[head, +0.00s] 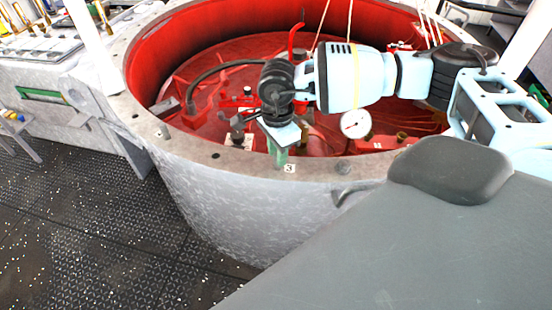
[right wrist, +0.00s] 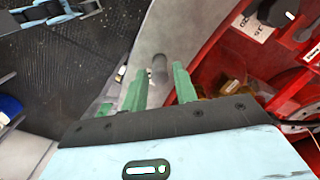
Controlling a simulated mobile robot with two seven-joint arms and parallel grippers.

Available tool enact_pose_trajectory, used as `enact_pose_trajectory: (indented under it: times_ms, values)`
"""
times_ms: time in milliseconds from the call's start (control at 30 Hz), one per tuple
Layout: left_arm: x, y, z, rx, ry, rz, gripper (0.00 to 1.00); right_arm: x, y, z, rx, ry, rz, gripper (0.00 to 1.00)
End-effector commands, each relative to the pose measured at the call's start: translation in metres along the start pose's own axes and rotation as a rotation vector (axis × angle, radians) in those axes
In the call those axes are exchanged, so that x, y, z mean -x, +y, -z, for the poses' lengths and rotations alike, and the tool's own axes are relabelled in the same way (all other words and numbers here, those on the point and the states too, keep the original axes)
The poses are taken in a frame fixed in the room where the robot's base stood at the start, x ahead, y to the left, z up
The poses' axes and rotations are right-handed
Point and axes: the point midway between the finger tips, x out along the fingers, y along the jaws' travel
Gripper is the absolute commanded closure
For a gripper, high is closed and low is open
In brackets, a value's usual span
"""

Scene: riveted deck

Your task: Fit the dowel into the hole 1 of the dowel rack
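The dowel rack appears to be the grey rim (head: 235,162) of the large round drum, with small dark holes along it. A white label with a 3 (head: 289,168) sits on the rim by my right gripper (head: 280,155). That gripper points down at the rim with its green fingers apart. In the right wrist view, a short grey cylinder, perhaps the dowel (right wrist: 159,68), shows on the rim between and beyond the fingertips (right wrist: 160,85); I see no finger contact. Hole 1 cannot be made out. My left gripper is not in view.
The drum's red interior holds a white round gauge (head: 355,124), pipes and fittings behind my gripper. Dark riveted floor (head: 90,230) lies clear at left.

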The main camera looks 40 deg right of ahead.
Motion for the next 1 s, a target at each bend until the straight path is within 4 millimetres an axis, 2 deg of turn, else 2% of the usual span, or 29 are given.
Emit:
enact_pose_trajectory:
  times_ms: [33, 200, 467, 1000]
  values:
    - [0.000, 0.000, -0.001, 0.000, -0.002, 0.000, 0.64, 0.000, 0.000, 0.000, 0.000, 0.000, 0.000, 0.78]
    - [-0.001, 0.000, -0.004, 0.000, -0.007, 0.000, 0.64, 0.000, 0.000, 0.000, 0.000, 0.000, 0.000, 1.00]
    - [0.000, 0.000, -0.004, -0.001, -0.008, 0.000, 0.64, 0.003, 0.000, 0.000, 0.000, 0.000, 0.001, 1.00]
    - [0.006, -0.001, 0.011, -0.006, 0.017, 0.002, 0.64, 0.019, 0.000, 0.000, 0.001, 0.000, 0.001, 1.00]
